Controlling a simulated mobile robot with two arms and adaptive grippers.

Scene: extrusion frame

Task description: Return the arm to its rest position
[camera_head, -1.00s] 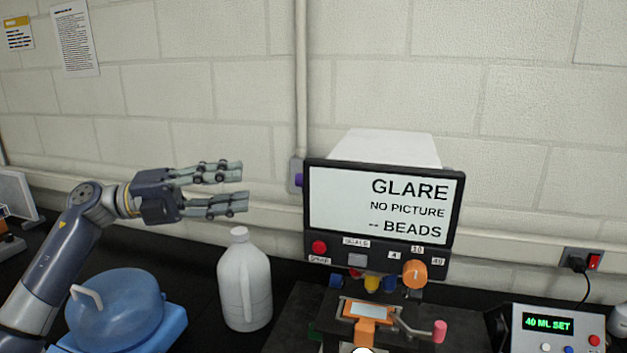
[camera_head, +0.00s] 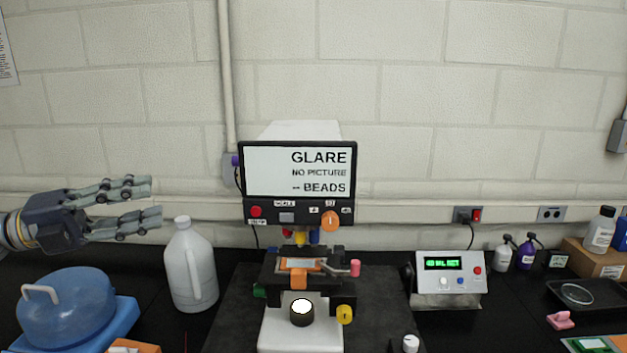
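My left gripper (camera_head: 158,203) is at the left, raised above the bench and pointing right. Its fingers are spread apart with nothing between them, so it is open. It hangs above a blue domed container (camera_head: 68,308) and just up and left of a white jug (camera_head: 190,268), apart from the device with the screen. My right gripper is not in view.
A device with a screen (camera_head: 265,172) reading "GLARE NO PICTURE -- BEADS" stands in the middle. A control box (camera_head: 450,284) with a green display sits to its right. Small bottles (camera_head: 526,252), a cardboard box (camera_head: 592,258) and a dark tray (camera_head: 560,296) are farther right.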

